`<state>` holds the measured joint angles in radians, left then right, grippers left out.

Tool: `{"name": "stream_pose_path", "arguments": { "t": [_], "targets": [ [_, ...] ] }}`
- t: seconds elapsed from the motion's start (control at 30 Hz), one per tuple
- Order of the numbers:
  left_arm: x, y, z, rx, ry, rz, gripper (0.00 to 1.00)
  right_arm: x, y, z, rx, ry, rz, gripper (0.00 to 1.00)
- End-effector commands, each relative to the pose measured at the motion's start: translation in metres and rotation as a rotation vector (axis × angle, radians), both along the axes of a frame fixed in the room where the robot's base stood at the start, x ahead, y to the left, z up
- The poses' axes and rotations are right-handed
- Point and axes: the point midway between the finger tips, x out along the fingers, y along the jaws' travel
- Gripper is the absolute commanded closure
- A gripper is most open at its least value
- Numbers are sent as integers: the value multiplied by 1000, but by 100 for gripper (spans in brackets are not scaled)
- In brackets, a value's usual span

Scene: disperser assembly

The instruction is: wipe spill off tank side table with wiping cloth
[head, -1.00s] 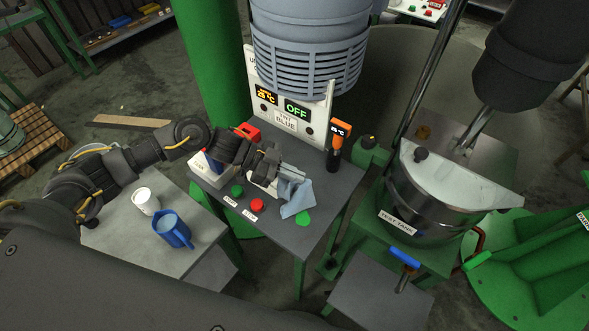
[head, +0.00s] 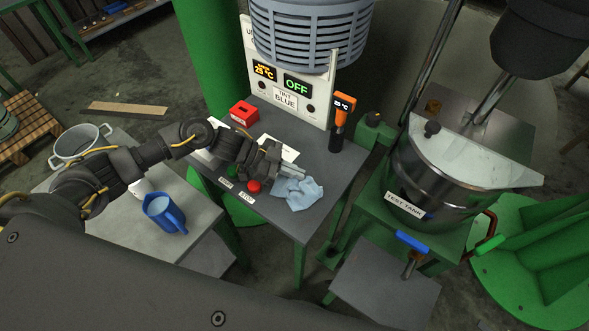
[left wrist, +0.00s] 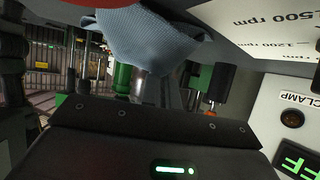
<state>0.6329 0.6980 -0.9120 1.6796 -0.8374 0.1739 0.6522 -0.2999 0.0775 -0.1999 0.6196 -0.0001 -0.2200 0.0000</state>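The light blue wiping cloth (head: 300,194) lies crumpled against the top of the dark grey table (head: 312,228) in front of the control panel. My left gripper (head: 284,176) is shut on its left part, low over the table beside the red stop button (head: 253,186). In the left wrist view the cloth (left wrist: 148,38) hangs close in front of my gripper. No green spill shows on the table now; the cloth covers the area where it was. My right gripper is not in view.
A red box (head: 243,113) and an orange-black handheld meter (head: 340,122) stand at the table's back. The test tank (head: 432,180) is to the right. A blue jug (head: 165,214) and a metal pot (head: 80,146) stand on the left table.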

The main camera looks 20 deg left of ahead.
Motion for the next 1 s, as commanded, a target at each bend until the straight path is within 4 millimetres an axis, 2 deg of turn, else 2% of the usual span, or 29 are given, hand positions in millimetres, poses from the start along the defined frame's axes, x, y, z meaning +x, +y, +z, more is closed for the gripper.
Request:
{"name": "stream_pose_path", "arguments": {
  "t": [0.13,0.67,1.0],
  "targets": [
    [0,0,1,0,0,0,100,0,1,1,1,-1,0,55],
    [0,0,1,0,0,0,29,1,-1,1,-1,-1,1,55],
    [0,0,0,0,0,0,27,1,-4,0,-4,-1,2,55]
  ]
}}
